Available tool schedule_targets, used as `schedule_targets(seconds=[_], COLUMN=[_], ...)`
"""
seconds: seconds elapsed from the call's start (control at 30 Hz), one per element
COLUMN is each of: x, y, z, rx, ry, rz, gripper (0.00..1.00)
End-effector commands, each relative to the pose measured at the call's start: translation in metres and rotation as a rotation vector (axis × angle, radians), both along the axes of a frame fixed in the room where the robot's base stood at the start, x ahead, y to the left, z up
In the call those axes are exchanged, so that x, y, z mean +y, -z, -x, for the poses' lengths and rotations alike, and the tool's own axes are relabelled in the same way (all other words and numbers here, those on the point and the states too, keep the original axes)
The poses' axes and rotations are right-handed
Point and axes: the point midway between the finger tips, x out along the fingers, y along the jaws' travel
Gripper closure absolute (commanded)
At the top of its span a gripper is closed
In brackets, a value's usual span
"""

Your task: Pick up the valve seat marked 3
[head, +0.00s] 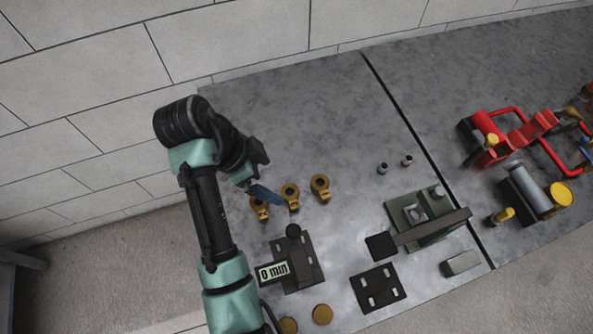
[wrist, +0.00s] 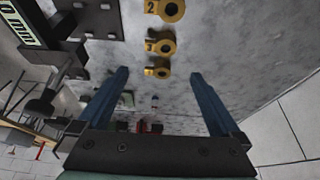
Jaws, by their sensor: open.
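Three brass ring-shaped valve seats with tabs stand in a row on the grey bench. In the wrist view the seat marked 3 (wrist: 166,46) is the middle one, also the middle one in the head view (head: 290,191). The seat marked 2 (wrist: 171,10) is at the top of the wrist view and looks closest. The farther seat (wrist: 161,72) has a mark too small to read. My gripper (head: 266,194) is open and empty, with blue fingers apart in the wrist view (wrist: 160,76). In the head view a finger partly covers the left seat (head: 259,211).
A dark fixture with a "0 mm" display (head: 273,271) stands in front of the seats. A green fixture with a bar (head: 425,232) is at right, with two small pegs (head: 383,168) behind it. Red pump parts (head: 487,130) lie far right. Bench behind the seats is clear.

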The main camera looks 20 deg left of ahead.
Motion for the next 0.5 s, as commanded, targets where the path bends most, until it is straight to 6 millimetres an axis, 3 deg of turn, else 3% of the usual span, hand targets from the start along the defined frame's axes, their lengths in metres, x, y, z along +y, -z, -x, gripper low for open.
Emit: schedule_targets(seconds=[0.3, 0.5], x=[-0.018, -0.023], y=[0.052, 0.067], z=[-0.011, -0.015], rx=[0.005, 0.001], ry=[0.003, 0.001], rz=[0.001, -0.002], gripper=[0.00, 0.00])
